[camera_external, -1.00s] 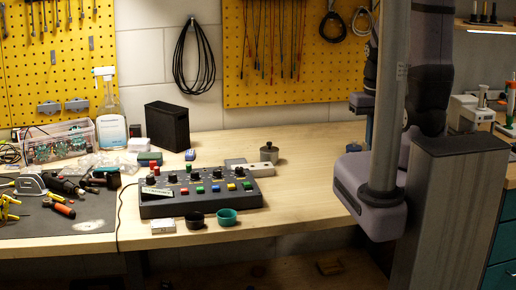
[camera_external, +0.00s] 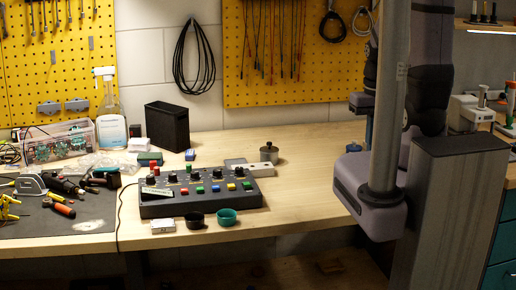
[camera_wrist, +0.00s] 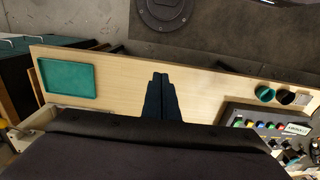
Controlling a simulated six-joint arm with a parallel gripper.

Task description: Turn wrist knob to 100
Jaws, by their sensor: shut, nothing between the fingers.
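The control box (camera_external: 200,196) is dark, with a row of black knobs and several coloured buttons on its sloped top. It stands on the bench left of my arm in the external view. I cannot tell which knob is the wrist knob, and the scale marks are too small to read. In the wrist view the box (camera_wrist: 262,126) shows at the right edge, partly cut off. My gripper (camera_wrist: 160,76) shows in the wrist view as two dark fingers together, shut and empty. It is over the bare bench, left of the box in that view, and touches nothing visible.
A teal cup (camera_external: 227,217), a black cup (camera_external: 195,219) and a small white box (camera_external: 163,227) stand before the control box. A teal tray (camera_wrist: 68,78) lies at the left in the wrist view. Bare bench lies between.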

